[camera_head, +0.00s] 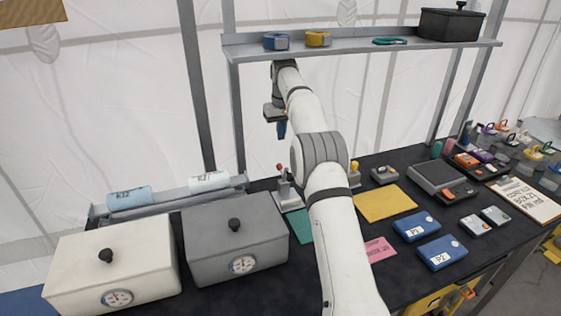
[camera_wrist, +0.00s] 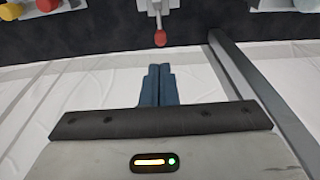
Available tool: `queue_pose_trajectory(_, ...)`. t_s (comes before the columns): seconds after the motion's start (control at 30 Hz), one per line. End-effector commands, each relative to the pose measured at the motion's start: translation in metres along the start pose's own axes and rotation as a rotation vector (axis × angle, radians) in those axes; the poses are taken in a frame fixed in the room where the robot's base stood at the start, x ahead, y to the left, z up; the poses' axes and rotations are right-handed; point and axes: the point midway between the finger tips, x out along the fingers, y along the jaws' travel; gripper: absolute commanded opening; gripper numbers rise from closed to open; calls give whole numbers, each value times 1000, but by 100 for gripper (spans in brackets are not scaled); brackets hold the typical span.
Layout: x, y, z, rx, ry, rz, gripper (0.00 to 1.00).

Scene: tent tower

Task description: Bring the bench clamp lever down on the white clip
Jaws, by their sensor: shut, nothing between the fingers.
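The bench clamp (camera_head: 285,192) stands at the back of the dark bench, just left of my arm. Its lever stands up and ends in a red knob (camera_head: 279,167). In the wrist view the red knob (camera_wrist: 160,38) shows at the top centre, beyond my fingertips, on a thin metal lever. My gripper (camera_head: 281,130) hangs above the clamp with its blue fingers pointing down. In the wrist view the fingers (camera_wrist: 157,68) are together, empty, and apart from the knob. I cannot clearly make out the white clip.
A yellow-topped device (camera_head: 354,173) stands right of my arm. A shelf (camera_head: 360,48) runs above, behind the gripper. A grey box (camera_head: 215,215) and a cream box (camera_head: 75,255) stand left. A yellow mat (camera_head: 385,203) and blue boxes lie to the right.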

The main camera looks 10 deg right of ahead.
Motion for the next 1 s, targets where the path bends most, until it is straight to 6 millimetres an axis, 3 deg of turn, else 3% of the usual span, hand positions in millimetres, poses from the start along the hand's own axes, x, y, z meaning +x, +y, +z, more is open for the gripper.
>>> queue_pose_trajectory(0.47, 97, -5, 1, -7, -6, -2, 0)
queue_pose_trajectory(1.0, 102, -6, 37, -8, -1, -1, 0)
